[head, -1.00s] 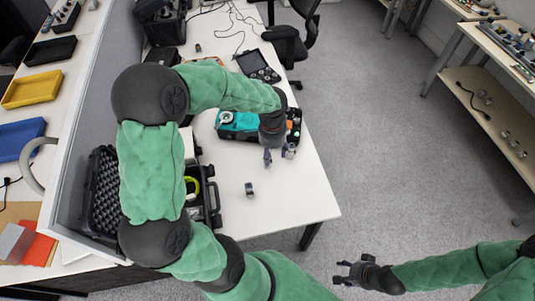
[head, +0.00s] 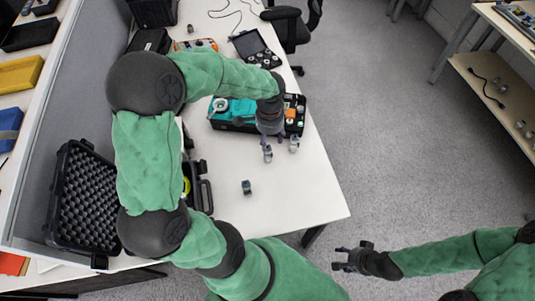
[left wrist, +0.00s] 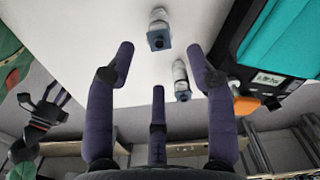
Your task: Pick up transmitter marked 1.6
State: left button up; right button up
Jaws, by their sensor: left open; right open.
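Small grey transmitters stand on the white table in the head view. One (head: 246,187) stands alone toward the front, and another (head: 294,143) stands by the right end of the teal case. My left gripper (head: 268,148) is open and empty, pointing down close left of the second one. In the left wrist view, one transmitter with a blue-grey base (left wrist: 159,30) shows beyond the spread fingers, and another (left wrist: 181,80) shows between them, close to the right finger. No number is readable on any. My right gripper (head: 345,260) is open and empty over the floor.
The teal and black case (head: 235,108) lies just behind my left gripper and shows large at the right in the left wrist view (left wrist: 280,45). An open black foam-lined case (head: 85,195) stands at the left. The table's front right is clear.

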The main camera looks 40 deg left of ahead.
aim_at(269, 147)
pick_arm(q)
notch_tip(269, 147, down, 5)
jog(key=shift+r+b, duration=0.15)
jog(key=shift+b, duration=0.6)
jog(key=f, duration=0.1)
jog(key=f+b, duration=0.2)
jog(key=f, duration=0.1)
jog(key=shift+s+a+f, duration=0.1)
jog(key=shift+s+a, duration=0.15)
jog(key=shift+f+b, duration=0.45)
jog(key=shift+f, duration=0.05)
jog(key=shift+r, duration=0.1)
grip_shut()
